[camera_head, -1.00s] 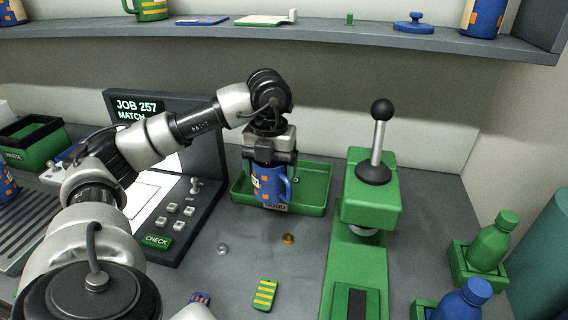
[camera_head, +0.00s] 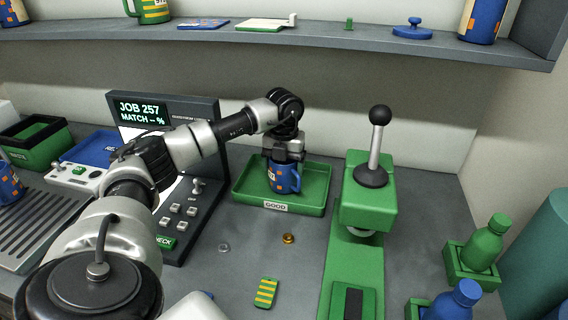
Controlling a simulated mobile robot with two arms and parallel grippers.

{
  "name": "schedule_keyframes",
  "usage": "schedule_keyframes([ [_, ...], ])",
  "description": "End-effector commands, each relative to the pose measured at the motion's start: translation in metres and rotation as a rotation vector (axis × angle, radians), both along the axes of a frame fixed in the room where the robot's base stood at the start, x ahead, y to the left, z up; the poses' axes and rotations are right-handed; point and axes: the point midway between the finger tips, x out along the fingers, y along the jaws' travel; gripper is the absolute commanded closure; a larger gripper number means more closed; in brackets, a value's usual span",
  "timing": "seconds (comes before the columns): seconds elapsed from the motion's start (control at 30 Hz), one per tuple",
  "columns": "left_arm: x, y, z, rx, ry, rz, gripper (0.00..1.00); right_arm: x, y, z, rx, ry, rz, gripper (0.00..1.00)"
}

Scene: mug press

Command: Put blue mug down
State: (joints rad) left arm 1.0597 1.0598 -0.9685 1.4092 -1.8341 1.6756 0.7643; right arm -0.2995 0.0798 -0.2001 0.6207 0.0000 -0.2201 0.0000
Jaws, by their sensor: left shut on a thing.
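The blue mug (camera_head: 283,180) with an orange-and-white print is upright over the green tray labelled GOOD (camera_head: 318,192). Its handle points right. My left gripper (camera_head: 283,160) is shut on the mug's upper part from above. The mug's base looks to be at the tray floor, but I cannot tell whether it touches. My right gripper is not in view.
A green press (camera_head: 369,205) with a black-knobbed lever stands right of the tray. A panel with a screen (camera_head: 140,111) stands left. A yellow-striped green tag (camera_head: 266,293) and two small discs lie in front. Bottles stand at right. A shelf (camera_head: 300,38) runs above.

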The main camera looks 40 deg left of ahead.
Motion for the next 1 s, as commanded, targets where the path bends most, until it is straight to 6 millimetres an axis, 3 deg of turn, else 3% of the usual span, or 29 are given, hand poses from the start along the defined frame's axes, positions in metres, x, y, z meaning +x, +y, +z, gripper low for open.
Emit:
schedule_keyframes([
  [0.4,0.003,0.002,-0.006,0.0,-0.004,0.001,0.52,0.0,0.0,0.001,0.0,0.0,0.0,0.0],
  [0.43,0.003,0.001,-0.007,0.0,-0.002,0.001,0.16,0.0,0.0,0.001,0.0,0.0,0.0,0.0],
  [0.53,0.003,0.001,-0.006,0.0,-0.002,0.001,0.01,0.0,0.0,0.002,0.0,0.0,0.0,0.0],
  [0.83,0.003,0.001,-0.001,0.0,-0.004,0.001,0.0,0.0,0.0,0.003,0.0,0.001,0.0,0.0],
  [1.0,0.003,0.001,0.023,0.0,-0.006,0.001,0.0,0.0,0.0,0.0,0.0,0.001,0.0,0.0],
])
